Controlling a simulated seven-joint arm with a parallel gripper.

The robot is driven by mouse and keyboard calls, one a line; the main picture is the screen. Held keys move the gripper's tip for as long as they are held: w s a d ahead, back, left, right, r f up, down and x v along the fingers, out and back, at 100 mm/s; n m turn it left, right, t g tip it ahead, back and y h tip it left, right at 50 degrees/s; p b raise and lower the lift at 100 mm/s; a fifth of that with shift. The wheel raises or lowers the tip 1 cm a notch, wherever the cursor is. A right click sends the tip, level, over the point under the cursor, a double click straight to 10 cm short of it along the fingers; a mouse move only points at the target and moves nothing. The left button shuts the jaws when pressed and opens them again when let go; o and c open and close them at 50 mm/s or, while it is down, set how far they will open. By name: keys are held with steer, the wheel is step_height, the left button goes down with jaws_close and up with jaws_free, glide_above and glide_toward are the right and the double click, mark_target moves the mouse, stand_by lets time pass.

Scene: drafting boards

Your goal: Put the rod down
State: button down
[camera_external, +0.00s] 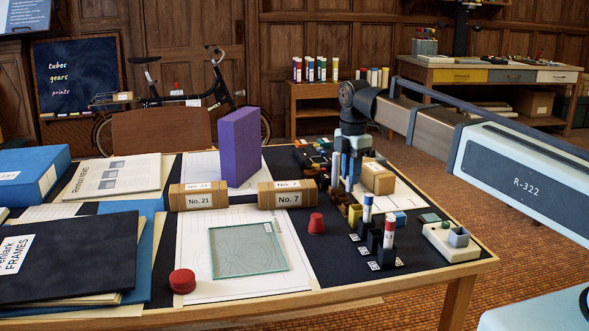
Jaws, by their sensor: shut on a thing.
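My gripper (345,187) points down over the right part of the dark table mat, behind the labelled tubes and beside a brown cardboard box. It is shut on a slim thing, taken to be the rod. The fingers and their shadow hide most of it, so its ends and tilt are hard to tell. I cannot tell whether its lower end touches the table.
A purple block (239,147), two brown rolls (287,194) and a glass plate (247,249) lie left.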

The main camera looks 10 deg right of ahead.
steer(key=shift+r, duration=2)
steer(key=shift+a+r, duration=0.1)
steer(key=shift+a, duration=0.05)
steer(key=s+a+n, duration=0.1)
steer(key=s+a, duration=0.3)
steer(key=a, duration=0.5)
steer(key=s+a+n, duration=0.2)
steer(key=s+a, duration=0.2)
steer(key=a, duration=0.6)
steer(key=s+a+n, duration=0.1)
steer(key=s+a, duration=0.3)
steer(key=a, duration=0.5)
steer(key=m, duration=0.4)
glide_above(246, 247)
steer(key=shift+f, duration=5.05)
steer(key=shift+f, duration=0.15)
steer(key=c, duration=1)
jaws_free()
step_height(246, 247, up, 12)
